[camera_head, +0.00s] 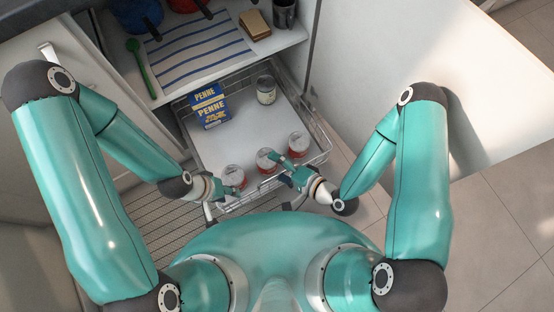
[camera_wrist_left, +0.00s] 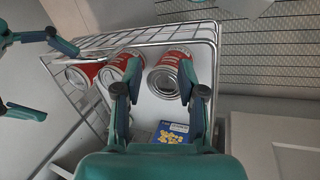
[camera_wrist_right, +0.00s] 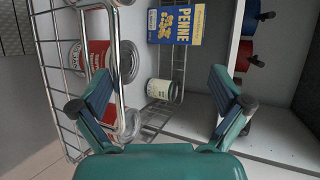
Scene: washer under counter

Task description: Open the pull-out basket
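The wire pull-out basket (camera_head: 248,128) stands out from under the shelf of the open cabinet in the head view. It holds a blue and yellow penne box (camera_head: 210,108), a tin (camera_head: 266,90) farther back and red-and-white cans along the front. My left gripper (camera_head: 229,191) is at the basket's front left, beside a can (camera_head: 234,176); its fingers are apart in the left wrist view (camera_wrist_left: 161,95). My right gripper (camera_head: 279,168) is at the front right, near the middle can (camera_head: 265,158). Its fingers are wide apart in the right wrist view (camera_wrist_right: 160,105). I cannot tell whether either touches the wire rim.
A shelf above the basket holds a striped cloth (camera_head: 198,52), a green spoon (camera_head: 140,66), a dark mug (camera_head: 285,14) and brown blocks (camera_head: 255,25). A white panel (camera_head: 420,70) stands at the right. A ribbed mat (camera_head: 165,227) lies on the floor.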

